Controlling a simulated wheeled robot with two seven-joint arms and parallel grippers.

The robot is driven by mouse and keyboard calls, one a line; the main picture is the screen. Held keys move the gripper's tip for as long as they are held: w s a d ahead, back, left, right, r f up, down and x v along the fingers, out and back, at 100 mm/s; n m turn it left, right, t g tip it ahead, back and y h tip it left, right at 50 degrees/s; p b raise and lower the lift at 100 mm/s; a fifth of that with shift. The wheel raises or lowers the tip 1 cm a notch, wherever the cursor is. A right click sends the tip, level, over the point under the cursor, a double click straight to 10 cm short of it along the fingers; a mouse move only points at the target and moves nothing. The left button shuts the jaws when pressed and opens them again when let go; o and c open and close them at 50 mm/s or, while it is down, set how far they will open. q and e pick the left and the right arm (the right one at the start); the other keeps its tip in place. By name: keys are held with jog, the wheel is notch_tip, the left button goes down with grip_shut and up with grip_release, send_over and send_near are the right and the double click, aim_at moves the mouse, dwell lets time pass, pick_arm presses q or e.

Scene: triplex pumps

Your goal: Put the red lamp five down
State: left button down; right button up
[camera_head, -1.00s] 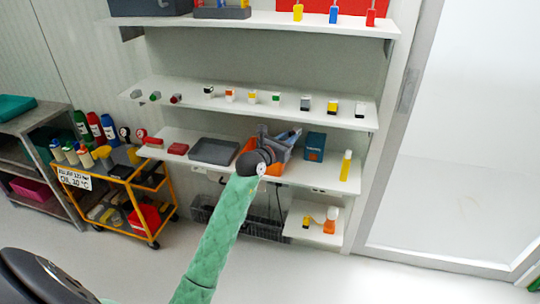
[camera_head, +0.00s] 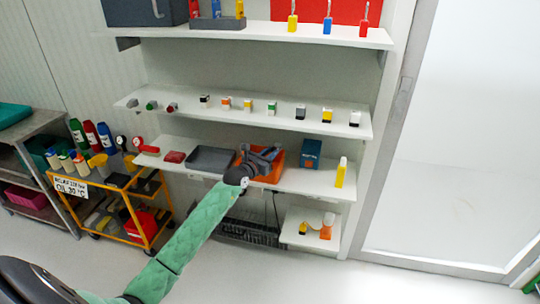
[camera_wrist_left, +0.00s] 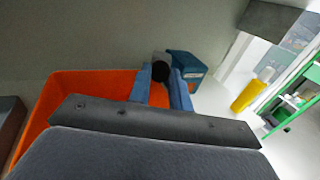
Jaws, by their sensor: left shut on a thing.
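My left gripper (camera_head: 268,155) is over the orange bin (camera_head: 274,176) on the middle-lower shelf. In the left wrist view its two blue fingers (camera_wrist_left: 162,92) are shut on a small black and grey part (camera_wrist_left: 160,68), with a round black end facing the camera. No red shows on this part, so I cannot tell whether it is the red lamp. The orange bin (camera_wrist_left: 85,88) lies below and left of the fingers. A green lamp-like part (camera_head: 151,105) and a red one (camera_head: 172,107) lie on the shelf above. My right gripper is not in view.
A blue box (camera_head: 311,153) and a yellow bottle (camera_head: 341,172) stand right of the bin. The shelf above (camera_head: 330,132) carries a row of small blocks.

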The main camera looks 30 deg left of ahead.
pick_arm(q)
jog(key=shift+f, duration=0.55)
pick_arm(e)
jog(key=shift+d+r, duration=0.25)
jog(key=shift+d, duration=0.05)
pick_arm(q)
jog(key=shift+f, duration=0.15)
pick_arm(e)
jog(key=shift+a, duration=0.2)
pick_arm(q)
jog(key=shift+f, duration=0.2)
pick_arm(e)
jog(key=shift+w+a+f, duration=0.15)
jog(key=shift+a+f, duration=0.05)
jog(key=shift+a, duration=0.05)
pick_arm(q)
jog(key=shift+f+b, duration=0.25)
jog(key=shift+b, duration=0.1)
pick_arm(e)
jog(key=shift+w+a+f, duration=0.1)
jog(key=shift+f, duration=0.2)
pick_arm(q)
jog(key=c, duration=1.3)
grip_release()
jog(key=shift+r, duration=0.15)
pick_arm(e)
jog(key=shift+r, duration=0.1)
